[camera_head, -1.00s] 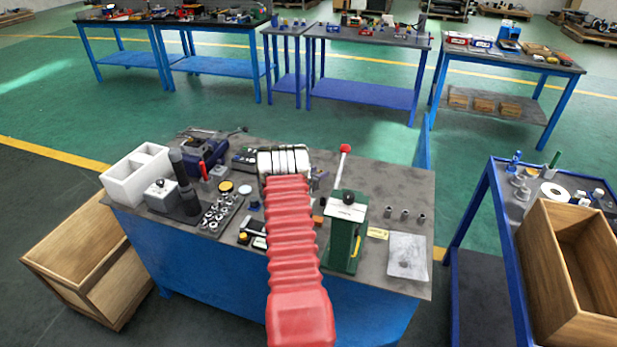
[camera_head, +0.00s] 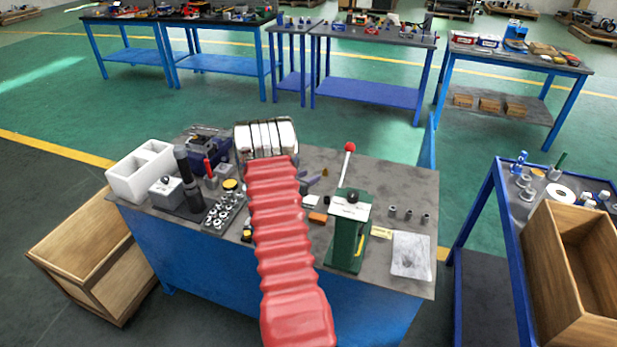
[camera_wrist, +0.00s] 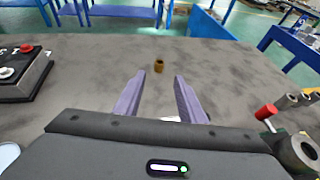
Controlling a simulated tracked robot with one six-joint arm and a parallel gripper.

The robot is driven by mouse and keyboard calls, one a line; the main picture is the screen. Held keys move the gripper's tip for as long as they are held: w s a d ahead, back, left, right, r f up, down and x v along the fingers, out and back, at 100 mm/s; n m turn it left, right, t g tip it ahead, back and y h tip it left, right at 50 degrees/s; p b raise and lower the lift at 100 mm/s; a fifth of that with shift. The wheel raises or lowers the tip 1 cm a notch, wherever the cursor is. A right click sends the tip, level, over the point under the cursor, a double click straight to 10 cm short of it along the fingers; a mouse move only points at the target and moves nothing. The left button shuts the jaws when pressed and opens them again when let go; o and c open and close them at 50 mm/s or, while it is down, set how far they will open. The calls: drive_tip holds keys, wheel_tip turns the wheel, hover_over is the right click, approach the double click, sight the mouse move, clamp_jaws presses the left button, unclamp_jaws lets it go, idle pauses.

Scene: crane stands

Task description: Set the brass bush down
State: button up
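The brass bush (camera_wrist: 159,65) stands upright on the grey bench top (camera_wrist: 235,75) in the wrist view, just beyond my fingertips and roughly centred between them. In the head view it is a small yellowish spot (camera_head: 325,171) to the right of my wrist. My gripper (camera_wrist: 160,78) is open, with its two purple fingers apart and nothing between them. Its fingers also show in the head view (camera_head: 311,183), left of the bush. The bush is clear of both fingers.
A green press (camera_head: 347,235) with a red-knobbed lever stands right of my arm. Several small grey bushes (camera_head: 409,214) stand right of it. A dark block with buttons (camera_wrist: 22,72) is at the left in the wrist view. The bench is bare around the bush.

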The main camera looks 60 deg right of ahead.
idle(0.8)
drive_tip(key=shift+w+a+r, duration=0.1)
drive_tip(key=shift+r, duration=0.15)
drive_tip(key=w+a+r+m+y, duration=0.15)
drive_tip(key=a+r+m, duration=0.35)
drive_tip(key=a+r, duration=0.75)
drive_tip(key=w+a+r+m+y, duration=0.15)
drive_tip(key=a+r+m, duration=0.35)
drive_tip(key=a+r, duration=0.75)
drive_tip(key=s+a+r+m+t+y, duration=0.1)
drive_tip(key=s+a+m+t+y, duration=0.1)
drive_tip(key=a, duration=1.2)
drive_tip(key=s+a+r+m+t+y, duration=0.1)
drive_tip(key=s+a+y, duration=0.4)
drive_tip(key=a, duration=0.9)
drive_tip(key=s+a+r+m+t+y, duration=0.1)
drive_tip(key=s+a+m+t+y, duration=0.2)
drive_tip(key=a, duration=1.1)
drive_tip(key=shift+s+m+t, duration=0.3)
drive_tip(key=shift+s+m, duration=0.3)
drive_tip(key=shift+s, duration=0.65)
